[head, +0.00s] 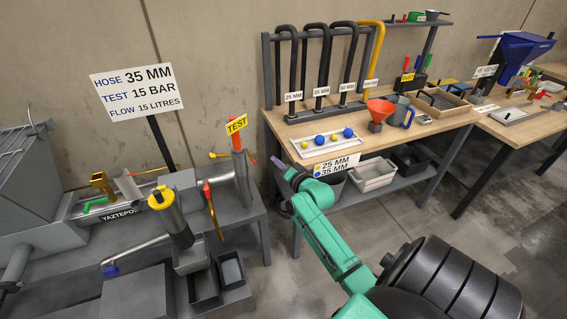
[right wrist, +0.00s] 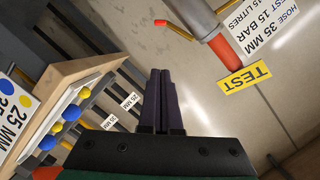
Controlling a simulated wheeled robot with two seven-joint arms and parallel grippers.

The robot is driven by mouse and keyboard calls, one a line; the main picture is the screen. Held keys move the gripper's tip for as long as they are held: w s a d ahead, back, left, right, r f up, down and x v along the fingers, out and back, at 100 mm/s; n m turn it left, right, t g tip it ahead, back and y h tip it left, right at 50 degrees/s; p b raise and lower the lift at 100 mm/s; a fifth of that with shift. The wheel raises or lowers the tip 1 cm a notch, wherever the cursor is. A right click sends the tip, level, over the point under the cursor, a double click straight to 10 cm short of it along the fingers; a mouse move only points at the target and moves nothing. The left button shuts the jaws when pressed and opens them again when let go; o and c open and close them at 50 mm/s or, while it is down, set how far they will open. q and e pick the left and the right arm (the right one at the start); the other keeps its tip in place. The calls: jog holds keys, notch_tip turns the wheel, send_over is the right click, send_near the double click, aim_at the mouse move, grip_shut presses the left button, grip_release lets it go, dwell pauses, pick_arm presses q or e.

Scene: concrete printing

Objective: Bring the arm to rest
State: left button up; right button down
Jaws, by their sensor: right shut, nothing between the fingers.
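My right arm (head: 325,238) is green and reaches in from the lower right of the head view. Its gripper (head: 279,168) is in front of the workbench's left end, to the right of the red test post. In the right wrist view the two dark fingers (right wrist: 161,95) are together and hold nothing. My left gripper is not in the head view.
A grey machine with a red test post (head: 237,142) stands left. Bare floor (head: 400,225) lies before the bench.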

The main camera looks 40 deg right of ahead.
jog(key=v, duration=0.2)
jog(key=shift+s, duration=0.25)
jog(key=shift+a, duration=0.15)
